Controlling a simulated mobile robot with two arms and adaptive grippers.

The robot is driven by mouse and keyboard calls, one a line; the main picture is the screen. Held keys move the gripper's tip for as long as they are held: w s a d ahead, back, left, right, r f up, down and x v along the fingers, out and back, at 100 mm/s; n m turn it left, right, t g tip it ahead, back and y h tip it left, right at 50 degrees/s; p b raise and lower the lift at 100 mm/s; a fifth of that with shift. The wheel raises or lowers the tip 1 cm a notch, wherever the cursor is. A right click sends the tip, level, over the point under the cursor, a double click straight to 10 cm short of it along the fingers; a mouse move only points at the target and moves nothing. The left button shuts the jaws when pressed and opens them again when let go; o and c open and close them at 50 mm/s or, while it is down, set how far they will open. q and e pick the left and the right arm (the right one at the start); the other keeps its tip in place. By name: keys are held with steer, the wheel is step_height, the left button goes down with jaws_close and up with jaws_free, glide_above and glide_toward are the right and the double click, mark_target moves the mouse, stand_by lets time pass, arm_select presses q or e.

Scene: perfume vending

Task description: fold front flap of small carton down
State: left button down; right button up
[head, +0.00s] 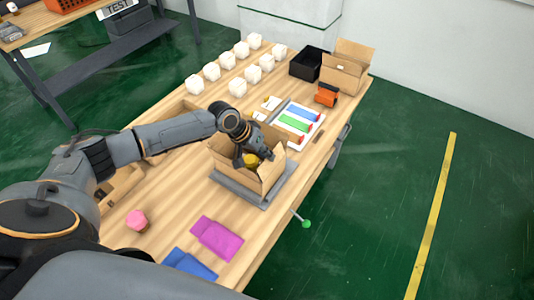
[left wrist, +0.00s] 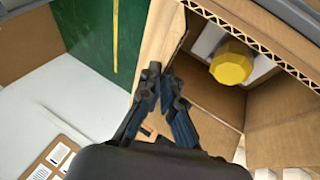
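The small carton (head: 262,180) is an open brown cardboard box on a grey plate (head: 240,190) at the table's right edge. Its flaps stand up or lean outward. A yellow-capped thing (head: 251,160) sits inside; its yellow cap also shows in the left wrist view (left wrist: 231,62). My left gripper (head: 250,158) is at the carton's opening, beside the yellow cap. In the left wrist view the fingertips (left wrist: 159,72) are nearly together beside a cardboard edge, with nothing visible between them. Whether they touch a flap is unclear. My right gripper is not in view.
A tray with green and blue strips (head: 298,120), an orange device (head: 326,94), a black bin (head: 308,63) and another open carton (head: 346,68) stand beyond. Several white items (head: 238,87) stand in rows. Pink (head: 137,220), magenta (head: 217,238) and blue (head: 189,263) items lie nearer.

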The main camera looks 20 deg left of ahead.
arm_select(q)
steer(key=a+h+b, duration=0.1)
steer(key=h+b, duration=0.1)
steer(key=b, duration=0.2)
steer(key=a+f+n+h+b, duration=0.1)
steer(key=h+b, duration=0.1)
steer(key=b, duration=0.3)
steer(key=a+f+h+b, duration=0.1)
steer(key=h+b, duration=0.1)
steer(key=b, duration=0.3)
steer(key=shift+w+f+n+h, duration=0.25)
steer(key=shift+n+h, duration=0.05)
steer(key=c, duration=1.6)
jaws_free()
steer(key=shift+a, duration=0.1)
steer(key=v, duration=1.2)
